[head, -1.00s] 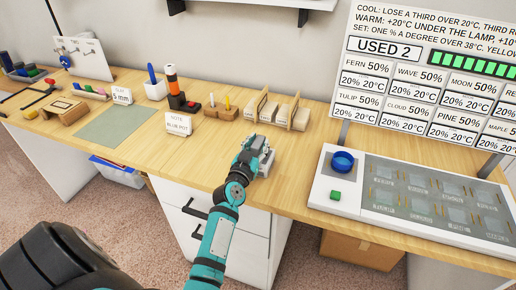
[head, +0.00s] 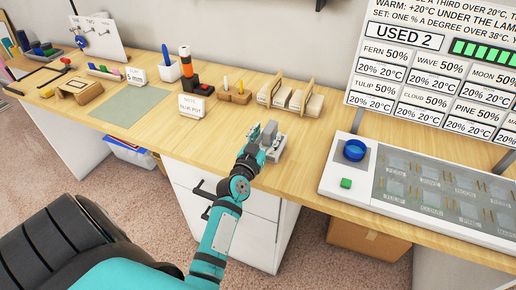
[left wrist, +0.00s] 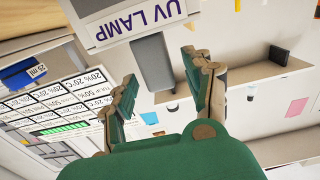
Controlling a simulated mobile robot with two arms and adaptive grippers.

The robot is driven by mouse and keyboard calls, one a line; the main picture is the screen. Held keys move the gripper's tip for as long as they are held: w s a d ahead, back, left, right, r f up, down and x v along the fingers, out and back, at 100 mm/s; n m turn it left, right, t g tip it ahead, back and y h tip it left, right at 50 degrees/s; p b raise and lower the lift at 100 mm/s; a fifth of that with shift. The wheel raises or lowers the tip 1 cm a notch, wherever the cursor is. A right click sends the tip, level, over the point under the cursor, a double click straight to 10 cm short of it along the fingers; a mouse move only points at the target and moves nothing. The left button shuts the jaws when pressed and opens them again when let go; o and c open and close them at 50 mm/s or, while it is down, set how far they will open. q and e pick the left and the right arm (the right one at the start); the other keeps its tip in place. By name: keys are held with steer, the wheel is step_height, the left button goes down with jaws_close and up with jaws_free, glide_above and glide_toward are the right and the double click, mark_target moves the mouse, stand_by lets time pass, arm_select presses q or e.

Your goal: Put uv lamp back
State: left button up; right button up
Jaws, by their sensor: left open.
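The UV lamp place shows in the head view as a small light-grey stand (head: 279,150) near the table's front edge. A grey upright block (head: 269,134) stands on it. In the left wrist view its sign (left wrist: 128,22) reads "UV LAMP" upside down, and the grey block (left wrist: 152,62) hangs below it in the picture. My left gripper (head: 258,136) is at the block. In the wrist view my left gripper (left wrist: 162,82) is open, its fingers on either side of the block's end, with gaps visible. Contact is not visible. My right gripper is out of view.
Wooden card racks (head: 292,99) stand behind the gripper. A "Vote" sign (head: 192,106) and a grey-green mat (head: 132,106) are to the left.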

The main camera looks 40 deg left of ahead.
arm_select(q)
steer(key=v, duration=0.8)
steer(key=shift+s+b, duration=0.2)
steer(key=shift+b, duration=0.15)
